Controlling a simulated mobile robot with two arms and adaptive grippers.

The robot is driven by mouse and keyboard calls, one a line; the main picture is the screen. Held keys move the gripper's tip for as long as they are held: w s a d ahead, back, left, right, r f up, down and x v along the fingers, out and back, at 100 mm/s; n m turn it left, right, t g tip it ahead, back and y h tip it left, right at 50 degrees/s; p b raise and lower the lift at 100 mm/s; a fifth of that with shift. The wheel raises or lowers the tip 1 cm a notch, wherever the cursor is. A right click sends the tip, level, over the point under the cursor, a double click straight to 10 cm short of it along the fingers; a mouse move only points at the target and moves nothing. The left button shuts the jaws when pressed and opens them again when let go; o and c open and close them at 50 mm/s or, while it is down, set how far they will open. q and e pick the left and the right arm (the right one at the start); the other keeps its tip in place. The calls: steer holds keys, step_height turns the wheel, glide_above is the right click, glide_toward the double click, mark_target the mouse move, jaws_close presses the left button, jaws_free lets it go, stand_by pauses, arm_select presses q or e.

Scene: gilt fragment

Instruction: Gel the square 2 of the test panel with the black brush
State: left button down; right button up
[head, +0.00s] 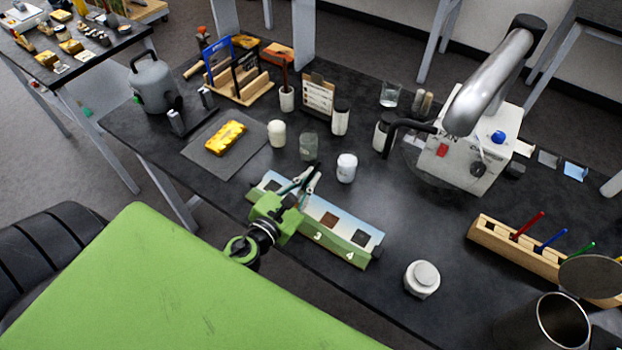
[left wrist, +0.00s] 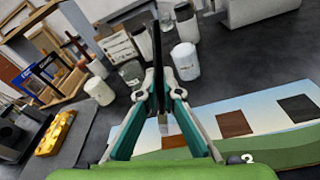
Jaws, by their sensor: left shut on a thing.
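The test panel (head: 375,240) lies on the dark bench, with dark and brown squares on a pale strip and numbers on its green front edge. It also shows in the left wrist view (left wrist: 205,150). In the head view my left gripper (head: 306,184) hides part of the panel around square 2. In the left wrist view the gripper (left wrist: 158,80) is shut on a thin dark upright handle, seemingly the black brush (left wrist: 157,42). My right gripper is not in view.
A white jar (head: 346,168), a glass beaker (head: 309,146) and a white bottle (head: 277,133) stand behind the panel. A lidded white jar (head: 422,279) stands at front right. A wooden rack (head: 490,235) holds coloured sticks.

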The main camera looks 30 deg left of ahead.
arm_select(q)
steer(key=shift+s+d, duration=0.1)
steer(key=shift+d, duration=1.15)
steer(key=shift+a, duration=1.35)
steer(key=shift+r, duration=0.1)
step_height(320, 180, up, 4)
steer(key=p, duration=0.4)
